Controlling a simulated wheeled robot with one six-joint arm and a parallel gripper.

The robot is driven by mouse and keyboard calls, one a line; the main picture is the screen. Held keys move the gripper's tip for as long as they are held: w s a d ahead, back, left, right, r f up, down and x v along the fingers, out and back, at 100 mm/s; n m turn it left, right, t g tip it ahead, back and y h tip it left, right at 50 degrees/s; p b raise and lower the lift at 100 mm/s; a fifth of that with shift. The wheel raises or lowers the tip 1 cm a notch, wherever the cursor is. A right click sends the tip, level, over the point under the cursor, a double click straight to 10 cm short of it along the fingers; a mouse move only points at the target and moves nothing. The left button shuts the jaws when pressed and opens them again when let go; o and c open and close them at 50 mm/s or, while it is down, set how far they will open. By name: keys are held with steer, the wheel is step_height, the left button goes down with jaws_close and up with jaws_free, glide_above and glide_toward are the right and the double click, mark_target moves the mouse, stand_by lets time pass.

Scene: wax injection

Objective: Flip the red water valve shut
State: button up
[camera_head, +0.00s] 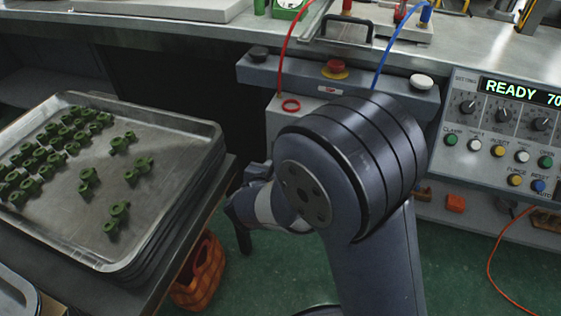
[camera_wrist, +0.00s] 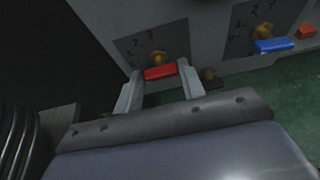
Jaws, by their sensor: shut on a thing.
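The red water valve (camera_wrist: 160,72) shows in the wrist view as a red lever handle below a brass stem, on a grey panel with numbers marked around it. The handle lies roughly level, slightly tilted. My gripper (camera_wrist: 159,69) has one finger at each end of the red handle and is shut on it. In the head view my arm covers this area, and neither the red valve nor my fingertips can be made out.
A blue-handled valve (camera_wrist: 274,45) sits on the same panel to the right. In the head view a metal tray (camera_head: 165,127) of green parts is at left, and a control panel (camera_head: 505,130) reading READY is at right.

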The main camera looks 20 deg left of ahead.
steer(key=o, duration=1)
steer(key=d+p+v, duration=0.1)
steer(key=p+v, duration=0.2)
steer(key=v, duration=0.7)
steer(key=shift+s+a, duration=0.4)
steer(key=shift+a, duration=0.15)
steer(key=shift+w, duration=0.1)
